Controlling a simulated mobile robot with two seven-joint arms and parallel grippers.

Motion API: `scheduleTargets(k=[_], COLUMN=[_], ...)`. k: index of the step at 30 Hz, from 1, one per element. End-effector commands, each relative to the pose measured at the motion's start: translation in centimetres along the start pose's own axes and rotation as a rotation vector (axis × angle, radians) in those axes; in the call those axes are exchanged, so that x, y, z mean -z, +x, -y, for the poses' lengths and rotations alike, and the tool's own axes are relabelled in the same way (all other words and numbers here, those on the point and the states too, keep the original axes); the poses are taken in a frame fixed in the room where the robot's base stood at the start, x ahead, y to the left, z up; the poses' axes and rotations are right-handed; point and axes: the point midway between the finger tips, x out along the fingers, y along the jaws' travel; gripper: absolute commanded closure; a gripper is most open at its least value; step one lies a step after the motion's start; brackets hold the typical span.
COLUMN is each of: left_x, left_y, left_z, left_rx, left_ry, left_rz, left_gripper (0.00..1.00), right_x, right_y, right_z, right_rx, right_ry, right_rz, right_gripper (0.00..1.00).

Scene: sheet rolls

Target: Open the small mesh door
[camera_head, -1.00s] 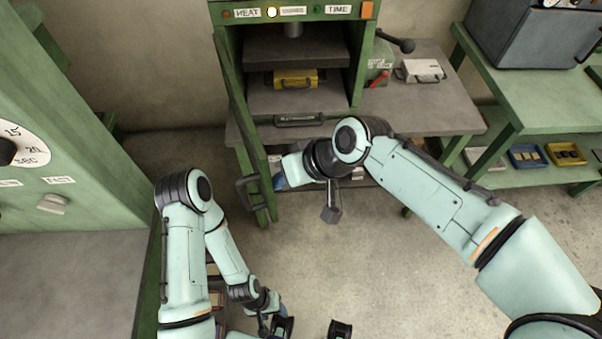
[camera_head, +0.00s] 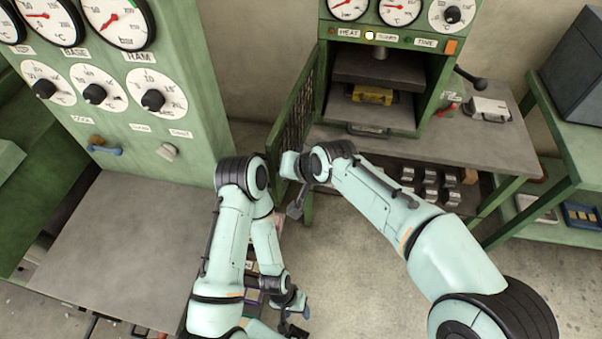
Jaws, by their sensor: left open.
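The small mesh door (camera_head: 298,112) has a green frame and stands swung open at the left side of the press opening. The yellow mould (camera_head: 373,95) is in plain view inside the press (camera_head: 437,82). My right arm reaches in from the right, and its wrist is at the lower part of the door. My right gripper (camera_head: 296,207) is a small dark shape there; its fingers are mostly hidden, and I cannot tell whether it touches the door. My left gripper (camera_head: 294,328) is low at the bottom edge, open and apart from the door, partly cut off.
A green panel with dials (camera_head: 150,95) and a grey table (camera_head: 110,255) stand on the left. A grey bench (camera_head: 440,145) lies under the press, with several metal blocks (camera_head: 430,180) below it. A green shelf (camera_head: 545,120) is at the right. Open floor lies in front.

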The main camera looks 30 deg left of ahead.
Motion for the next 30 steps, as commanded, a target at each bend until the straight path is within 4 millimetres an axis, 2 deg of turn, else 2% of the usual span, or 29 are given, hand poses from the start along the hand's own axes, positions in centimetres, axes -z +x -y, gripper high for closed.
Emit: scheduleTargets(k=[6, 20, 26, 30], left_x=[0.1, 0.1, 0.1, 0.0], left_y=[-0.2, -0.2, -0.2, 0.0], left_z=[-0.1, -0.1, -0.1, 0.0], left_rx=[-0.001, -0.001, 0.000, 0.000], left_ry=[0.001, 0.001, 0.000, 0.000], left_rz=[-0.002, -0.001, -0.001, 0.000], left_gripper=[0.46, 0.46, 0.46, 0.46], right_x=[-0.1, -0.1, -0.1, 0.1], right_y=[0.5, 0.6, 0.5, 0.1], right_z=[1.0, 1.2, 0.8, -0.1], right_rx=[0.001, 0.001, 0.001, 0.001], right_ry=[-0.001, -0.002, 0.000, 0.000], right_rz=[0.000, 0.000, 0.000, -0.001], right_gripper=[1.00, 1.00, 1.00, 1.00])
